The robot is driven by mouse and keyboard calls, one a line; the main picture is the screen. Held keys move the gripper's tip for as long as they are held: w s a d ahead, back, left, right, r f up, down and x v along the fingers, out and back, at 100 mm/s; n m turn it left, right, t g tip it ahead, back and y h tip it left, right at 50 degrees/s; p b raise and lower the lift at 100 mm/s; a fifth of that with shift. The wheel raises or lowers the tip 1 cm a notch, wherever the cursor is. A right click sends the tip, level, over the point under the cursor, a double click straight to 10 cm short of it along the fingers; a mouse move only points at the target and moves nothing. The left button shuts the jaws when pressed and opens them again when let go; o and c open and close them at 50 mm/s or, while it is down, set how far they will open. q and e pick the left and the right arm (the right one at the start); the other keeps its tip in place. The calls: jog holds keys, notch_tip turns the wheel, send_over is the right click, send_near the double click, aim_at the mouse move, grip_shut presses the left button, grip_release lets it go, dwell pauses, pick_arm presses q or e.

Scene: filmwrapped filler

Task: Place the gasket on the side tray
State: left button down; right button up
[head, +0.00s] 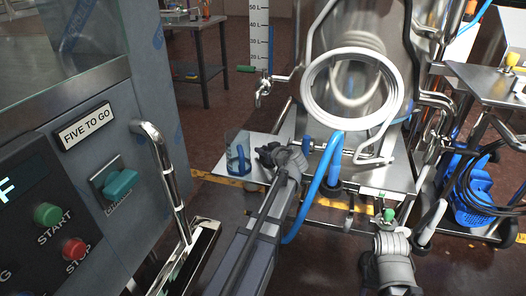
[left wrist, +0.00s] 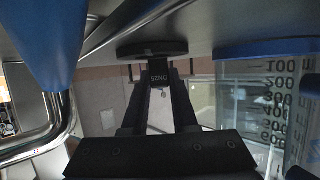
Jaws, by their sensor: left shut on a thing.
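My left gripper (head: 268,156) is at the side tray (head: 222,168), by its right part. In the left wrist view its two dark fingers (left wrist: 158,62) are shut on a dark flat disc, the gasket (left wrist: 152,48). The wrist view looks upside down, with the grey tray surface (left wrist: 205,25) at the top. The gasket lies flat along that surface; I cannot tell whether it touches. In the head view the gripper mostly hides the gasket. My right arm (head: 392,248) shows at the lower right, but its gripper cannot be made out.
A blue hose (head: 325,185) curves close to my left arm's right side. A grey control cabinet (head: 95,130) stands at left.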

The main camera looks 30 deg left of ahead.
pick_arm(q)
jog(key=c, duration=0.7)
grip_release()
jog(key=shift+r, duration=0.1)
jog(key=shift+s+d+r+p, duration=0.15)
jog(key=shift+d+r+p, duration=0.05)
jog(key=shift+p, duration=0.25)
jog(key=p+v, duration=0.4)
jog(key=v, duration=0.7)
jog(key=shift+d, duration=0.2)
